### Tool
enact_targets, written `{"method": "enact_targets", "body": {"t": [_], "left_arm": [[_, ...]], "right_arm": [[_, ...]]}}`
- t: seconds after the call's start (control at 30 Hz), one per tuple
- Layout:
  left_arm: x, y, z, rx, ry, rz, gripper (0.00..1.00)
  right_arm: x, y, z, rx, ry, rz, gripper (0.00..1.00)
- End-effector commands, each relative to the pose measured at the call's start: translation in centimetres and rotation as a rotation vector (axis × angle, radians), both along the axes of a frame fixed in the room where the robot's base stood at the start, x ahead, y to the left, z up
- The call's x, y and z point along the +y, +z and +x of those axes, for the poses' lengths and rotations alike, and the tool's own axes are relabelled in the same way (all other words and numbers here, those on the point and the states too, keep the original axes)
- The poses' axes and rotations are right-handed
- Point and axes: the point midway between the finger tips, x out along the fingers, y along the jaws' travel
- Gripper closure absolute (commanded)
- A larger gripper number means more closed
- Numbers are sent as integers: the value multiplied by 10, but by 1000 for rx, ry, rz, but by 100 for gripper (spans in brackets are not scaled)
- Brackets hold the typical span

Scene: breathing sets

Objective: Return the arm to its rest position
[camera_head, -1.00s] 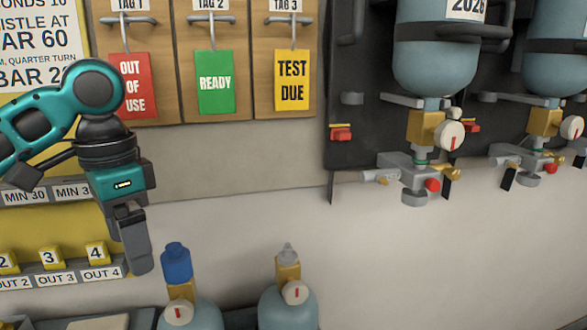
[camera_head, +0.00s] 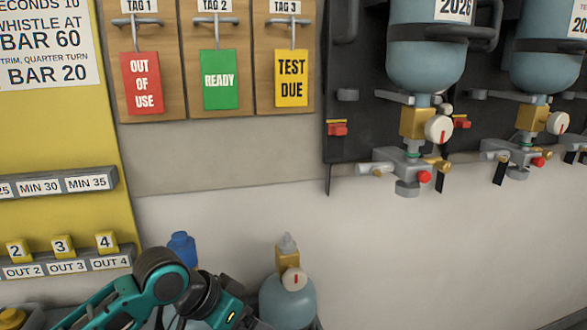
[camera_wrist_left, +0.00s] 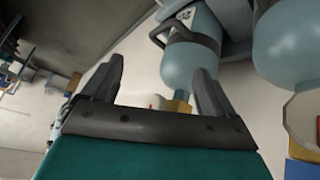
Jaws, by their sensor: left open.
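My left arm (camera_head: 160,285) is low in the head view, teal and black, coming in from the bottom left. Its gripper is cut off by the bottom edge there. In the left wrist view my left gripper (camera_wrist_left: 153,85) shows two dark fingers spread apart with nothing between them. It is open and empty. My right gripper is in neither view.
A cylinder with a blue cap (camera_head: 182,248) stands partly hidden behind my arm. Another cylinder (camera_head: 288,300) stands just right of it. Mounted cylinders (camera_head: 425,65) with valves hang at upper right. Tags (camera_head: 219,80) hang on the wall; numbered yellow blocks (camera_head: 62,246) sit at left.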

Motion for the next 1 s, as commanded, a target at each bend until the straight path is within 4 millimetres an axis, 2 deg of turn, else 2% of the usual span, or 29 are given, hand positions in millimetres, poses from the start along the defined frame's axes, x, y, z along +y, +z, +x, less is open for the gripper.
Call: {"method": "enact_targets", "body": {"t": [0.03,0.17,0.37,0.57,0.7,0.9,1.0], "left_arm": [[-6,-17,-5,-11,27,-44,12],[-12,-49,-11,-71,113,-128,12],[-1,-97,-32,-165,271,-199,12],[31,-144,-71,-259,429,-181,12],[61,-172,-109,-321,514,-118,12],[91,-193,-155,-381,566,-24,12],[98,-196,-167,-394,572,1,12]], "right_arm": [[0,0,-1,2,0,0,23],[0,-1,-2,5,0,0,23],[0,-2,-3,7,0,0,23],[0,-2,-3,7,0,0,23],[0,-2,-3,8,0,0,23],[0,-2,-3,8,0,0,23],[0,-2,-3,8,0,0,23]]}}
